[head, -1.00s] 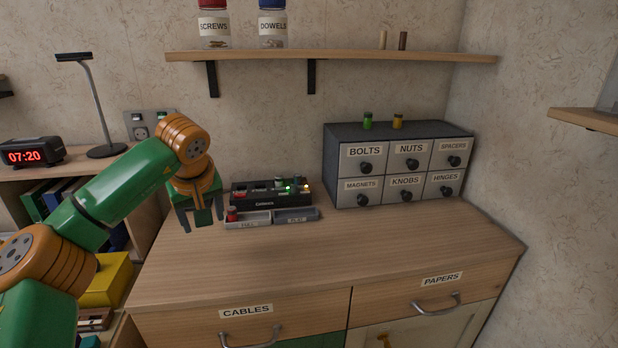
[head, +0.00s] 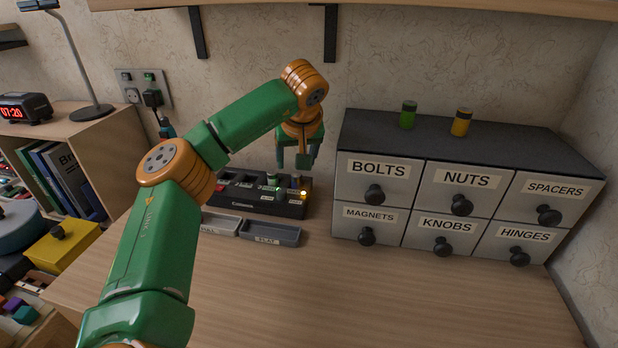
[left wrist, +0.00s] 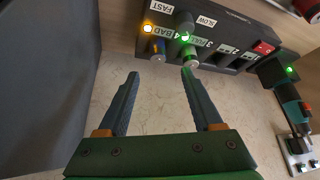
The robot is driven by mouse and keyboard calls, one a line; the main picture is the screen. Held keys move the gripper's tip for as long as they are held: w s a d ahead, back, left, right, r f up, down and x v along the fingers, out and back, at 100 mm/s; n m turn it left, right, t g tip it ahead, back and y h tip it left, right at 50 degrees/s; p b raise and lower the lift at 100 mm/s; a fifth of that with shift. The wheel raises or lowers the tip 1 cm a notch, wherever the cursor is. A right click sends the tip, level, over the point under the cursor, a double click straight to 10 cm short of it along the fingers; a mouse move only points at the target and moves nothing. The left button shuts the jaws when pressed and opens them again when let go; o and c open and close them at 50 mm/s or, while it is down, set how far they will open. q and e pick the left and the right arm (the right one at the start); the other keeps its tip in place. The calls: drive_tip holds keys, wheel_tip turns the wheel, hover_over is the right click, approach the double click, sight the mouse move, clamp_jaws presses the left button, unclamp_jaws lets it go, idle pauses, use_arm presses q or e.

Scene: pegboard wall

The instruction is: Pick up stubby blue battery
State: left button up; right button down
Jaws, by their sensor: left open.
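A short dark blue battery with a yellow band (left wrist: 158,48) sits in a slot of the black charger (left wrist: 225,22), beside the lit amber lamp, in the left wrist view. A green battery with a pale end (left wrist: 190,57) sits in the neighbouring slot by a green lamp. My left gripper (left wrist: 160,73) is open and empty, its fingertips just short of the blue battery, which lies roughly between them. In the head view my left gripper (head: 298,158) points down over the right end of the charger (head: 238,205); the blue battery cannot be made out clearly there. My right gripper is not in view.
Two grey trays, one labelled FLAT (head: 272,233), lie in front of the charger. A drawer cabinet (head: 445,190) stands close on the right, with a green battery (head: 408,115) and a yellow battery (head: 461,122) on top. The front worktop (head: 370,290) is clear.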

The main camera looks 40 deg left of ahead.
sight(296, 173)
use_arm(q)
drive_tip(key=x, duration=0.4)
drive_tip(key=shift+s+d+f, duration=0.15)
drive_tip(key=shift+f, duration=0.25)
drive_tip(key=shift+w+f, duration=0.2)
drive_tip(key=shift+w, duration=0.1)
drive_tip(key=shift+s+r, duration=0.1)
drive_tip(key=shift+s, duration=0.05)
drive_tip(key=c, duration=0.4)
clamp_jaws()
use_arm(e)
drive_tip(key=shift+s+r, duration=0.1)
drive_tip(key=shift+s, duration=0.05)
use_arm(q)
drive_tip(key=shift+r, duration=0.1)
